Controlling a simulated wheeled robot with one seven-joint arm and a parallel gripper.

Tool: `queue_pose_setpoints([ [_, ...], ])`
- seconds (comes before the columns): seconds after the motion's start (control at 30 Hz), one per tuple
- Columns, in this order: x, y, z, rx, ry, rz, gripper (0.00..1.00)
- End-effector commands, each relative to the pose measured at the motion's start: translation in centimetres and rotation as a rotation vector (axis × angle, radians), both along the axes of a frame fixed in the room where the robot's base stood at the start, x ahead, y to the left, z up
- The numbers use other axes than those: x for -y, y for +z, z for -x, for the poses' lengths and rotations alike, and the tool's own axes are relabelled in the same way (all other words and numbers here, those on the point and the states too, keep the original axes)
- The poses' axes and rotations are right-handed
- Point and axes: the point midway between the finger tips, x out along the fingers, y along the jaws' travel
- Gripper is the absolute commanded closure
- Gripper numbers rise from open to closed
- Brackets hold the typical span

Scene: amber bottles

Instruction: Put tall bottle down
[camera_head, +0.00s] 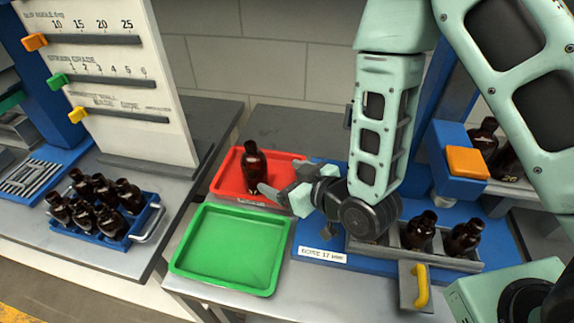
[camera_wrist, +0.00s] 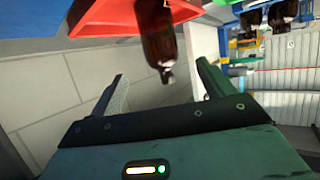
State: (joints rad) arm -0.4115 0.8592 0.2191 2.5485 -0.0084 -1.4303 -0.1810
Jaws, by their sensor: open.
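The tall bottle (camera_head: 253,165), dark amber-brown, stands upright in the red tray (camera_head: 228,178). My gripper (camera_head: 285,177) is open, just right of the bottle, with a finger low near its base. In the wrist view the bottle (camera_wrist: 158,35) appears upside down, beyond and between the two spread fingers of my gripper (camera_wrist: 160,70). No finger visibly closes on it. The red tray also shows at the top of the wrist view (camera_wrist: 95,14). The bottle's very base is cut off by the frame edge there.
An empty green tray (camera_head: 228,248) lies in front of the red one. A blue crate (camera_head: 140,225) of several bottles stands on the left table. Two bottles (camera_head: 440,236) sit in a grey holder at right, beside a yellow handle (camera_head: 421,286). A panel with sliders (camera_head: 110,75) stands back left.

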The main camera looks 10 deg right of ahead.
Motion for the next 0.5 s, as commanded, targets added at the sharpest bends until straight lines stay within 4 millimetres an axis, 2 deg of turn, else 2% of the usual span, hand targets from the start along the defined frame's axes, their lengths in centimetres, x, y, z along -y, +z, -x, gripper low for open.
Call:
queue_pose_setpoints([
  [0.37,0.10,0.25,0.31,-0.008,0.003,0.006,0.20],
  [0.5,-0.42,1.05,0.49,-0.081,0.021,0.046,0.20],
])
